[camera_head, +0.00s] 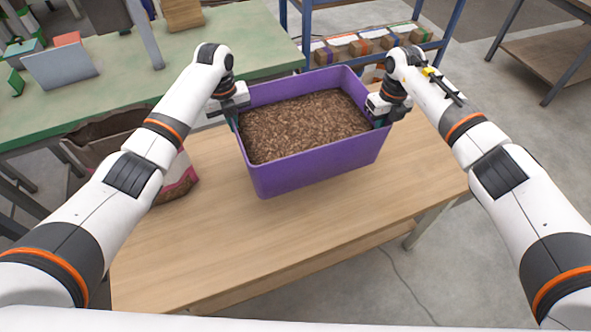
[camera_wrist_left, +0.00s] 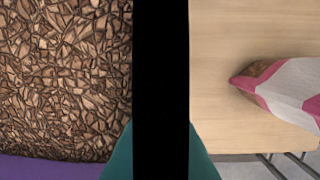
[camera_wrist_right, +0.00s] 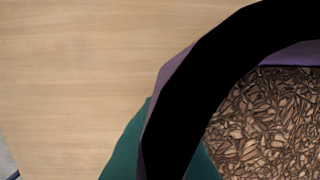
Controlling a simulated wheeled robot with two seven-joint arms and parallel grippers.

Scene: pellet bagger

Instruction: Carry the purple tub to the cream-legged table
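The purple tub (camera_head: 318,172), filled with brown chips (camera_head: 305,124), is at the wooden table (camera_head: 300,232) in the head view. I cannot tell whether its base touches the tabletop. My left gripper (camera_head: 235,112) is at the tub's left rim and my right gripper (camera_head: 380,115) at its right rim. In the wrist views, teal fingers of the left (camera_wrist_left: 160,160) and right (camera_wrist_right: 165,165) grippers lie either side of a black band at the rim, closed on it. The wooden table has a pale greyish leg (camera_head: 428,224); I cannot make out clearly cream legs anywhere.
An open brown bag (camera_head: 105,138) with a white and pink lower part stands at the table's left. A green-topped bench (camera_head: 120,85) is behind it. A blue-framed shelf (camera_head: 372,12) with boxes stands behind the tub. A dark-legged table (camera_head: 548,55) is far right. Grey floor (camera_head: 490,110) lies open between.

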